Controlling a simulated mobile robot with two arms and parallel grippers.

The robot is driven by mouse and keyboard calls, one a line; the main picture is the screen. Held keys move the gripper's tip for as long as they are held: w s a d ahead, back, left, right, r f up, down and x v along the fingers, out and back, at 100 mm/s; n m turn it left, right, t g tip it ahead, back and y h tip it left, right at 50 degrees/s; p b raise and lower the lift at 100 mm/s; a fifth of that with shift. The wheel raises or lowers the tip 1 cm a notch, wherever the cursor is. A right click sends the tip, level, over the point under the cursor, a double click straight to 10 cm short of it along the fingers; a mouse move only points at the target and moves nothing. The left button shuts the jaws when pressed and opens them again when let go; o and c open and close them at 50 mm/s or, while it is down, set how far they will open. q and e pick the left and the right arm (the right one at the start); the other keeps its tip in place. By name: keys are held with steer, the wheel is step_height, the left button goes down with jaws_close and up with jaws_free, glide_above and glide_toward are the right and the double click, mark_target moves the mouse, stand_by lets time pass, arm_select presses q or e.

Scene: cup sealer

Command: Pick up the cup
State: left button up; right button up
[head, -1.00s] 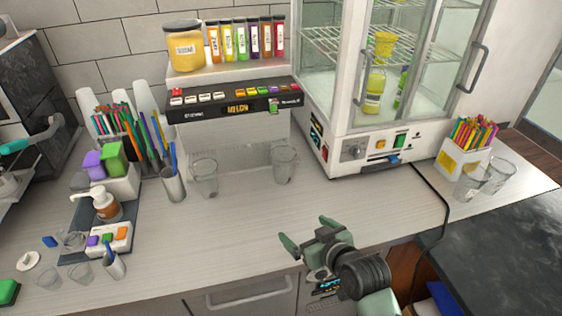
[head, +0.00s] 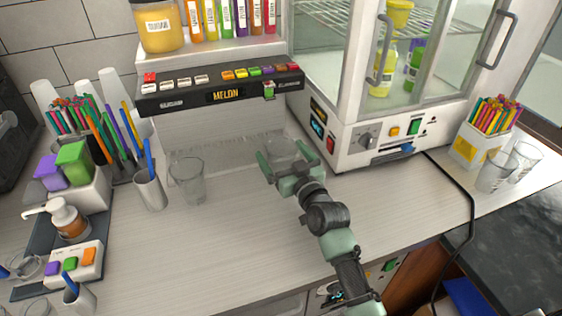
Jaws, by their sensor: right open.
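A clear cup (head: 281,149) stands on the counter in front of the drink dispenser, partly hidden by my right gripper. My right gripper (head: 282,157) is open, with its green fingers pointing at this cup and overlapping its lower part in the picture. I cannot tell whether the fingers touch it. A second clear cup (head: 187,181) stands upright to the left, apart from the gripper. My left gripper is not in view.
The dispenser (head: 222,95) stands behind the cups and a glass-door cabinet (head: 385,145) to the right. A pen holder (head: 150,190) is left of the second cup. More clear cups (head: 495,172) and a straw box (head: 480,148) stand far right. The front counter is mostly clear.

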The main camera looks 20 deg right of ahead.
mark_target(277, 143)
steer(key=w+p, duration=0.1)
steer(key=w, duration=0.3)
steer(key=shift+w+d+f, duration=0.1)
steer(key=shift+w, duration=0.05)
steer(key=shift+w+f, duration=0.1)
steer(key=shift+w, duration=0.3)
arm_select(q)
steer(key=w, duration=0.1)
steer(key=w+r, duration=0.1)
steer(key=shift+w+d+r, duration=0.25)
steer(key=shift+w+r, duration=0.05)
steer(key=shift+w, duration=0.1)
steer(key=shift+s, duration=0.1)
arm_select(e)
steer(key=shift+s, duration=0.1)
steer(key=c, duration=0.4)
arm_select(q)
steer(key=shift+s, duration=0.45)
arm_select(e)
steer(key=c, duration=1)
